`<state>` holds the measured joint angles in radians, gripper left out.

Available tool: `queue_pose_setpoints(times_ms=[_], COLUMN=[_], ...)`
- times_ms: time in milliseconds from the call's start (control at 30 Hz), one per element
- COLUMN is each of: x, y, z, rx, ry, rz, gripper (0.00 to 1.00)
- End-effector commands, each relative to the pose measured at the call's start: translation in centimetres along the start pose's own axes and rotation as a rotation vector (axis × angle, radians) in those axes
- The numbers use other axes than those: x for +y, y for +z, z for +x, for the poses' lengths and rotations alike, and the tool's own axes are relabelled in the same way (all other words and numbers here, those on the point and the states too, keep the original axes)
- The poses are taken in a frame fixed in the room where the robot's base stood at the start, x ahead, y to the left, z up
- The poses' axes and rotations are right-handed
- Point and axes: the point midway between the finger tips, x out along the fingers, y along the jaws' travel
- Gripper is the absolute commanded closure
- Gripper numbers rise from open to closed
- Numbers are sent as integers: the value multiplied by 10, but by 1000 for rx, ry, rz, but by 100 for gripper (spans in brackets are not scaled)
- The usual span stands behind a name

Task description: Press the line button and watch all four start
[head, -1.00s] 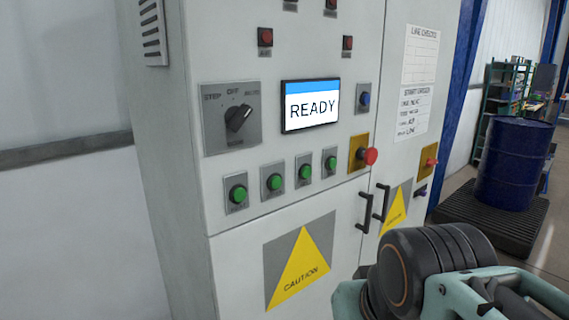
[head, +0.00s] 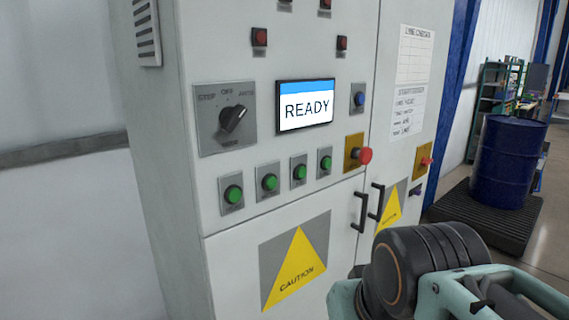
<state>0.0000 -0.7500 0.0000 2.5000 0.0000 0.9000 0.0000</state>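A pale control cabinet (head: 215,275) stands in front of me. Its screen (head: 305,107) reads READY. Four green buttons sit in a rising row below it: the leftmost (head: 233,194), the second (head: 269,182), the third (head: 299,172) and the rightmost (head: 325,162); their labels are too small to read. A black rotary switch (head: 231,118) is at the left, its plate marked STEP, OFF and AUTO. A blue button (head: 359,98) is right of the screen. My arm shows at the lower right, clear of the buttons; my gripper's fingers are not visible.
Red mushroom buttons (head: 364,155) (head: 427,162) stick out on yellow plates. Black door handles (head: 361,212) and a caution sign (head: 297,268) are below. A blue drum (head: 507,163) stands on a dark pallet (head: 490,224) at the right. A paper sheet (head: 409,110) hangs on the cabinet.

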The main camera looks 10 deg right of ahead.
Motion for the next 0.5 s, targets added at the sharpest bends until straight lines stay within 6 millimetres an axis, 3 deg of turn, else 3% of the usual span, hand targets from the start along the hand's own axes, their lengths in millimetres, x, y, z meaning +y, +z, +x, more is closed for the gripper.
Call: queue_pose_setpoints(times_ms=[200, 500], x=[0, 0], y=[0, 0], z=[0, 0], rx=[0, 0], ry=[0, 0], rz=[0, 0], gripper=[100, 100])
